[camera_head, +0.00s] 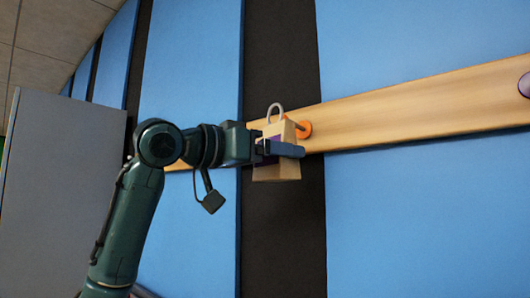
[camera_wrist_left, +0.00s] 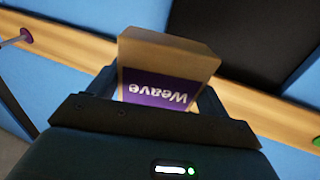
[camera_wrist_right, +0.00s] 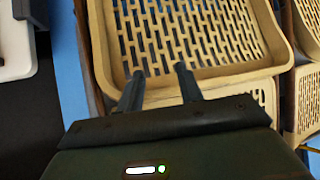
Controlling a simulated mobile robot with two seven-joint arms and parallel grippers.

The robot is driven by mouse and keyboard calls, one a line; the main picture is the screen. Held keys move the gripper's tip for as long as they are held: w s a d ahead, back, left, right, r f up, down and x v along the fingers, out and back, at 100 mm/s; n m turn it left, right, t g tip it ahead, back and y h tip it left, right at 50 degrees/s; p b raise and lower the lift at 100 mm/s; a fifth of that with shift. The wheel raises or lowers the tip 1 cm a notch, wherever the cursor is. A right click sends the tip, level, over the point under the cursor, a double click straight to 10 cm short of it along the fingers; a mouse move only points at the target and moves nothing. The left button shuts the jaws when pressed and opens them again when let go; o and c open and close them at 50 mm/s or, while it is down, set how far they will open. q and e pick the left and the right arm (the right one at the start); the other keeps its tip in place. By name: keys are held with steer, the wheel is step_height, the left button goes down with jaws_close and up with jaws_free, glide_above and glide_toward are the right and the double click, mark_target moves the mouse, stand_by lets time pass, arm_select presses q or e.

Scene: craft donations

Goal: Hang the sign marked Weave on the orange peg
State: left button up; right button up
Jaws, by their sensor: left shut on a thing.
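The sign marked Weave (camera_head: 272,173) is a pale wooden block with a grey hanging loop (camera_head: 275,108) on top. Its purple label reads "Weave" upside down in the left wrist view (camera_wrist_left: 158,88). My left gripper (camera_head: 290,150) is shut on the sign and holds it roughly upright in front of the rail. The orange peg (camera_head: 306,129) sticks out of the rail just right of the sign's upper part, partly hidden by it. The loop shows up and left of the peg's head, not around it. My right gripper (camera_wrist_right: 158,70) is open and empty.
A wooden rail (camera_head: 420,112) runs across blue and black wall panels. A purple peg (camera_head: 525,86) sits at its right end; a green peg (camera_wrist_left: 317,142) shows in the left wrist view. Slotted beige baskets (camera_wrist_right: 190,78) lie below my right gripper. A grey cabinet (camera_head: 55,190) stands left.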

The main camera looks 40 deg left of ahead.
arm_select(q)
steer(key=shift+w+d+f, duration=0.1)
steer(key=shift+w+f, duration=0.15)
steer(key=shift+w, duration=0.8)
steer(key=shift+w+d+f, duration=0.1)
steer(key=shift+w+f, duration=0.1)
steer(key=shift+w, duration=0.8)
steer(key=shift+w+d+f, duration=0.1)
steer(key=shift+w+f, duration=0.15)
steer(key=shift+w, duration=0.8)
steer(key=o, duration=0.9)
steer(key=shift+a, duration=0.1)
steer(key=b+v, duration=0.3)
steer(key=v, duration=1)
steer(key=shift+s, duration=0.1)
